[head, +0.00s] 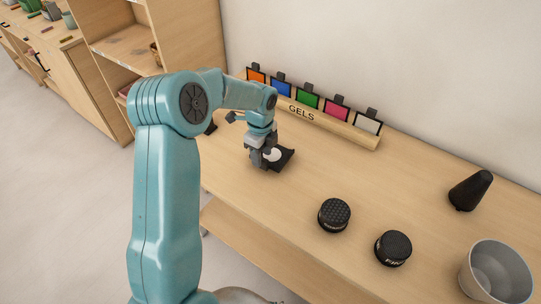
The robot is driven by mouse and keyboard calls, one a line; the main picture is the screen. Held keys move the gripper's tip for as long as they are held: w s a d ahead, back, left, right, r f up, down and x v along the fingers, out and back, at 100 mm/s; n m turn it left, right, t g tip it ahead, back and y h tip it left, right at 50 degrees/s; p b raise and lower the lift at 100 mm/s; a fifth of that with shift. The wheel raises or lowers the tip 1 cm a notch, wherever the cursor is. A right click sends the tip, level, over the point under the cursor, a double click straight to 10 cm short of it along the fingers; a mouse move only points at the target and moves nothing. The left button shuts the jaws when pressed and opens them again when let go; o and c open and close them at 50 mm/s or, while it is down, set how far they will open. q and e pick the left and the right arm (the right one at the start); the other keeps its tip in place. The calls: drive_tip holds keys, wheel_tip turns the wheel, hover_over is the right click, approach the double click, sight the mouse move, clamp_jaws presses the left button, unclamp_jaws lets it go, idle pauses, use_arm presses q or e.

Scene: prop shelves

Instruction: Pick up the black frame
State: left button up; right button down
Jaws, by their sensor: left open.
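The black frame (287,158) lies on the wooden table, dark and flat, with a pale round centre partly visible. My left gripper (265,160) is right at it, pointing down over its left part and hiding some of it. The left gripper is open. I cannot tell whether its fingers touch the frame. My right gripper does not show in the head view.
A wooden rack marked GELS (318,118) stands behind, holding several coloured framed gels. Two black round caps (334,214) (393,248), a black cone (470,190) and a grey metal bucket (497,273) stand to the right. Wooden shelves (125,45) are at the left.

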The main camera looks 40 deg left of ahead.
use_arm(q)
wheel_tip(320, 180, down, 3)
drive_tip(key=shift+r, duration=0.1)
drive_tip(key=shift+a, duration=0.1)
clamp_jaws()
idle(0.3)
